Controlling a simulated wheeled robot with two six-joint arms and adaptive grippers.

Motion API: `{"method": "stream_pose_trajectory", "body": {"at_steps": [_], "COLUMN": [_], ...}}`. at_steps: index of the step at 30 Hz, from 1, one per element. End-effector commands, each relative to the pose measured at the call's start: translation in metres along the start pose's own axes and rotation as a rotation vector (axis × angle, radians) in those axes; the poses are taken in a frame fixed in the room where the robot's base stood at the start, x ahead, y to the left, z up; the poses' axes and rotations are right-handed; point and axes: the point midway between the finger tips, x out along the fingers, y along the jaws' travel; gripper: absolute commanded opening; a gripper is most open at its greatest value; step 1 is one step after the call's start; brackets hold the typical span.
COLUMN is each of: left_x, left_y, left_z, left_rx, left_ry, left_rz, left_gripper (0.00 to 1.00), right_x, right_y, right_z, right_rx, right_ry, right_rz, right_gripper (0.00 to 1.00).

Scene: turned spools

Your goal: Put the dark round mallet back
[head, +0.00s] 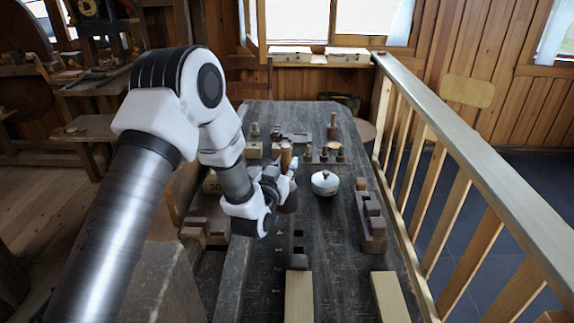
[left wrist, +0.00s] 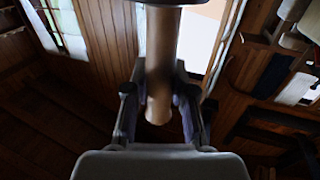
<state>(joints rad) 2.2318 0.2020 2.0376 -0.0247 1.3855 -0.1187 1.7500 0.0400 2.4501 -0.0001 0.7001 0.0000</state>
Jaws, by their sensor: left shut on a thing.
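The dark round mallet (head: 288,203) stands about upright over the bench, its dark brown head low and its reddish-brown handle pointing up. My left gripper (head: 284,186) is shut on it. I cannot tell whether the head touches the bench top. In the left wrist view the wooden handle (left wrist: 163,45) runs down between the two fingers of the left gripper (left wrist: 160,85), with its rounded end showing. The gripper hides part of the mallet in the head view. My right gripper is not in view.
The dark bench (head: 335,245) has a lidded white bowl (head: 325,183) close to the mallet's right. Several small blocks and turned pieces stand behind. A brown-grey notched block (head: 370,222) is at the right edge, beside a wooden railing (head: 480,170). Pale boards (head: 299,297) lie in front.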

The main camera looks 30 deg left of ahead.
Motion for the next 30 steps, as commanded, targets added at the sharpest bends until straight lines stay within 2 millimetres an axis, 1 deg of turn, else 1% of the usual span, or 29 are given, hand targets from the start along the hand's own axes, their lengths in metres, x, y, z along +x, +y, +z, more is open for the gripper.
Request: {"method": "stream_pose_trajectory", "body": {"at_steps": [1, 3, 8, 9, 12, 15, 22, 25, 26, 27, 28, 30], "left_x": [0.012, 0.025, 0.043, 0.048, 0.046, 0.046, 0.046, 0.046, 0.046, 0.045, 0.045, 0.045], "left_y": [-0.004, -0.008, -0.013, -0.014, -0.014, -0.013, -0.013, -0.013, -0.013, -0.013, -0.013, -0.013], "left_z": [-0.002, 0.000, 0.003, 0.006, 0.028, 0.038, 0.040, 0.044, 0.044, 0.043, 0.043, 0.043], "left_rx": [0.000, 0.000, 0.001, 0.001, 0.002, 0.000, 0.000, 0.000, 0.000, 0.000, 0.000, 0.000], "left_ry": [0.003, 0.003, 0.001, -0.001, -0.004, 0.000, 0.001, 0.001, 0.000, 0.000, 0.000, 0.000], "left_rz": [-0.001, -0.002, 0.000, 0.000, 0.001, 0.001, 0.000, 0.000, 0.000, 0.000, 0.000, 0.000], "left_gripper": [0.00, 0.00, 0.00, 0.00, 0.00, 0.00, 0.00, 0.00, 0.28, 0.42, 0.49, 0.49], "right_x": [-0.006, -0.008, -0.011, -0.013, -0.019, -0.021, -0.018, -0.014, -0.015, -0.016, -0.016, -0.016], "right_y": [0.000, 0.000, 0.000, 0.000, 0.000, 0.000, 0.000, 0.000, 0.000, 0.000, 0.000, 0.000], "right_z": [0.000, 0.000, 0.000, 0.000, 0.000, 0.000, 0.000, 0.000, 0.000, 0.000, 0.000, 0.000], "right_rx": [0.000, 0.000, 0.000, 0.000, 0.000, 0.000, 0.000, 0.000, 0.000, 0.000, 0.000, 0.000], "right_ry": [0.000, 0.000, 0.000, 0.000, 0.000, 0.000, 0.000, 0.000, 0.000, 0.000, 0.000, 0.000], "right_rz": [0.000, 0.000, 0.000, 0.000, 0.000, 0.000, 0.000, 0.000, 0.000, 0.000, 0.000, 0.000], "right_gripper": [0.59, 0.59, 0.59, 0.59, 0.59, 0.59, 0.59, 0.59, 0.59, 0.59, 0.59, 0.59]}}
